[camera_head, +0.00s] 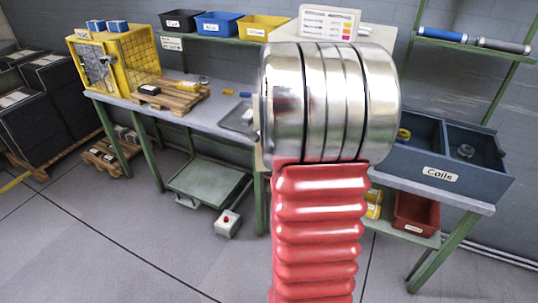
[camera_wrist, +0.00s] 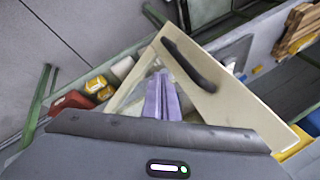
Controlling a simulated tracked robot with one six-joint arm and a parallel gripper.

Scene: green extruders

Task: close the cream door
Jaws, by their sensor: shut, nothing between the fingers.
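The cream door (camera_wrist: 225,97) shows in the wrist view as a slanted panel with a dark handle (camera_wrist: 190,65) near its upper end. It stands at an angle to a cream edge (camera_wrist: 133,82) on the left, with a gap between them, so it looks open. My gripper (camera_wrist: 163,80) is shut and empty, its fingers in front of that gap, left of the handle. I cannot tell whether they touch the door. In the head view my arm hides the gripper and most of the cream cabinet (camera_head: 379,34); only its upper part and a narrow strip at the left show.
A workbench (camera_head: 190,115) runs along the wall, with a yellow cage (camera_head: 140,55) and a wooden pallet (camera_head: 178,98) on it. A blue-grey coils bin (camera_head: 440,174) stands at the right. Below are a red bin (camera_head: 415,212) and a red-button box (camera_head: 228,223). The front floor is clear.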

